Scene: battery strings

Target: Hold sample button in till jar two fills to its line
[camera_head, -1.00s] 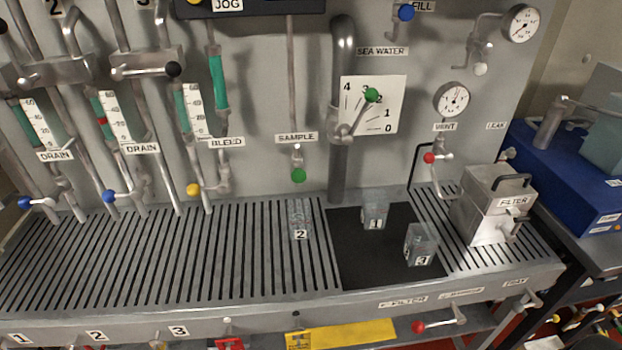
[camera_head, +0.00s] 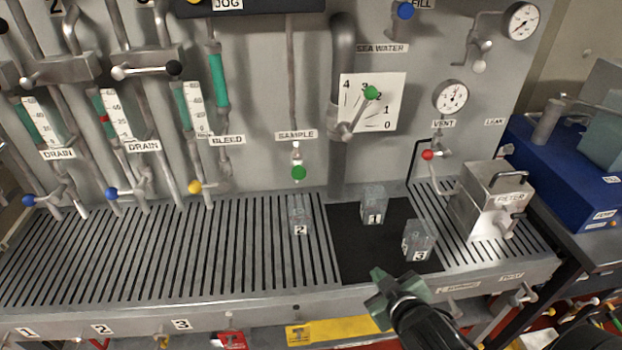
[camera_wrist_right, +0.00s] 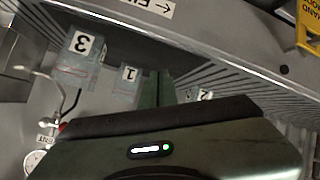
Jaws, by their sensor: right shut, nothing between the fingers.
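The green sample button (camera_head: 299,172) hangs below the SAMPLE label on the panel. Clear jar two (camera_head: 299,216) stands on the slatted grate beneath it; its fill level is too small to tell. Clear jar one (camera_head: 373,206) and jar three (camera_head: 418,240) stand on the black mat. My right gripper (camera_head: 388,290) is shut and empty in front of the bench's front edge, apart from the jars and button. In the right wrist view, jar three (camera_wrist_right: 82,62), jar one (camera_wrist_right: 128,82) and part of jar two (camera_wrist_right: 203,95) show beyond the gripper. My left gripper is out of view.
The black mat (camera_head: 350,262) lies in the grate. A metal filter box (camera_head: 488,200) stands right of it, near a red-knobbed vent valve (camera_head: 428,155). A green-knobbed lever (camera_head: 371,93) sits above. The grate left of jar two is clear.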

